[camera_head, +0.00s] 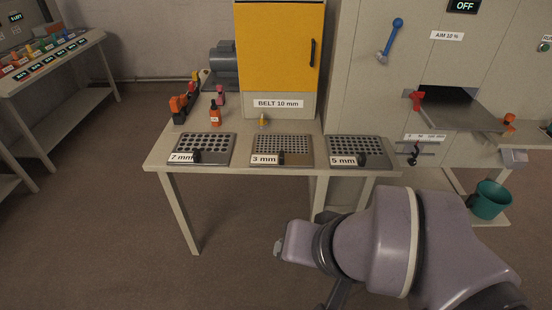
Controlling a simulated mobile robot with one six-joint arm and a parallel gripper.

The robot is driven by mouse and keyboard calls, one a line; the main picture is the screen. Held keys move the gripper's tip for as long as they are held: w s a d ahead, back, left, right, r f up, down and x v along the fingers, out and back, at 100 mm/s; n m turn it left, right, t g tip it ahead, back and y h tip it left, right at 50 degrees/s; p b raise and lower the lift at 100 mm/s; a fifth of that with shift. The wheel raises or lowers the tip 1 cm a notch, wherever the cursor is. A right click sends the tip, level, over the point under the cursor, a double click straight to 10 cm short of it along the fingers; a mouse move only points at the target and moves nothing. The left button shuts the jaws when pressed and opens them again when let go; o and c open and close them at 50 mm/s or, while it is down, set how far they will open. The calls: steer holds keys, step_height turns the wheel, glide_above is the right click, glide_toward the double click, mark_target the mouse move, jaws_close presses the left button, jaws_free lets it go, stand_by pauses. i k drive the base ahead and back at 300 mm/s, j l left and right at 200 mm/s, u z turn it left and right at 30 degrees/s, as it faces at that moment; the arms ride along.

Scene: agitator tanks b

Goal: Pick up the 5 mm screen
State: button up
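The 5 mm screen (368,146) is a grey perforated plate with a white "5 mm" label and a dark knob on its front edge. It lies flat at the right end of the beige table. The 3 mm screen (272,143) lies left of it, and the 7 mm screen (206,143) lies at the left end. My purple-grey arm reaches in from the lower right, in front of and below the table. The arm's visible end is near the picture's lower middle, apart from the screens. My gripper's fingers cannot be made out.
An orange bottle (215,115) and small tools stand at the back left. A grey machine with a red clamp (416,100) and a teal bucket (489,200) are right. The floor at front left is clear.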

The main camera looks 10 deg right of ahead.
mark_target(344, 153)
steer(key=i+l+u, duration=0.25)
steer(key=i+l, duration=0.15)
steer(key=l, duration=0.25)
steer(key=i+l+u, duration=0.15)
steer(key=l, duration=0.2)
steer(key=i+l+u, duration=0.15)
steer(key=l, duration=0.25)
